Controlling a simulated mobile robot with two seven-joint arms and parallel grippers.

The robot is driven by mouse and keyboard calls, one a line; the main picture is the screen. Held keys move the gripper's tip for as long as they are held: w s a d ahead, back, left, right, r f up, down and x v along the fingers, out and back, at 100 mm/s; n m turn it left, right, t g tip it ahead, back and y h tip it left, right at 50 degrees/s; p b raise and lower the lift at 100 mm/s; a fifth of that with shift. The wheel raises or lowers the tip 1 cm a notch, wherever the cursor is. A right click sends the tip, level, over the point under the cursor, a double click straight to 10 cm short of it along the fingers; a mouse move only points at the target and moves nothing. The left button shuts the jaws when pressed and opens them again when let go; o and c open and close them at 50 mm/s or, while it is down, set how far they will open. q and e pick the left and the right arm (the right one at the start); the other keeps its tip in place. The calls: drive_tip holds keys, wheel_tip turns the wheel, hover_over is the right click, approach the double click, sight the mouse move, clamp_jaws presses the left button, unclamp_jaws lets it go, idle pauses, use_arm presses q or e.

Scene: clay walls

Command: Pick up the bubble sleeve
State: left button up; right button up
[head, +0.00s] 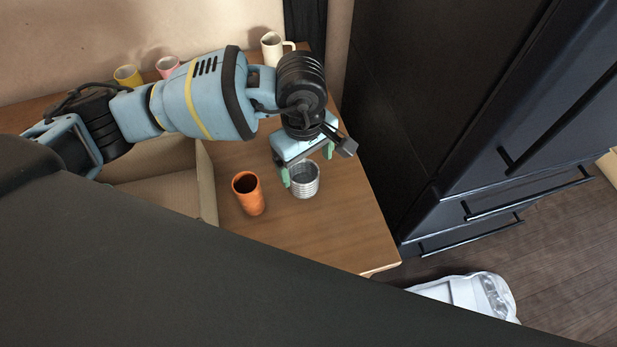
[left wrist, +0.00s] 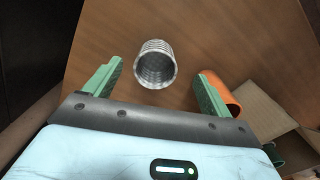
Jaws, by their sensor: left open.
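A silver, ribbed, hollow cylinder (head: 305,187), which I take to be the bubble sleeve, stands on the wooden table. In the left wrist view the sleeve (left wrist: 155,64) shows its open mouth between the two green fingers, a little beyond their tips. My left gripper (head: 306,165) is open and empty, just above and beside the sleeve, with one finger at its left and the other at its far right side. I cannot tell whether either finger touches it. My right gripper is not in view.
An orange cup (head: 248,194) stands just left of the sleeve, close to a finger in the left wrist view. A cardboard box (head: 208,185) lies further left. Yellow (head: 128,76), pink (head: 167,67) and cream (head: 272,48) mugs stand at the back. A dark cabinet (head: 430,100) rises to the right.

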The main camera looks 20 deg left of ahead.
sight(307, 179)
use_arm(q)
drive_tip(key=shift+w+a+f, duration=0.1)
drive_tip(key=shift+w+f, duration=0.05)
drive_tip(key=shift+f, duration=1.85)
drive_tip(key=shift+w+f, duration=0.15)
drive_tip(key=shift+f, duration=1.8)
drive_tip(key=c, duration=1)
drive_tip(key=shift+r, duration=0.1)
drive_tip(key=shift+r, duration=0.35)
drive_tip(key=r, duration=0.1)
drive_tip(key=s+r, duration=0.1)
drive_tip(key=shift+r, duration=0.35)
drive_tip(key=s, duration=0.5)
drive_tip(key=s+r, duration=0.1)
drive_tip(key=s, duration=0.9)
drive_tip(key=shift+d+r+b, duration=0.2)
drive_tip(key=shift+d+b, duration=0.15)
drive_tip(key=shift+b, duration=0.05)
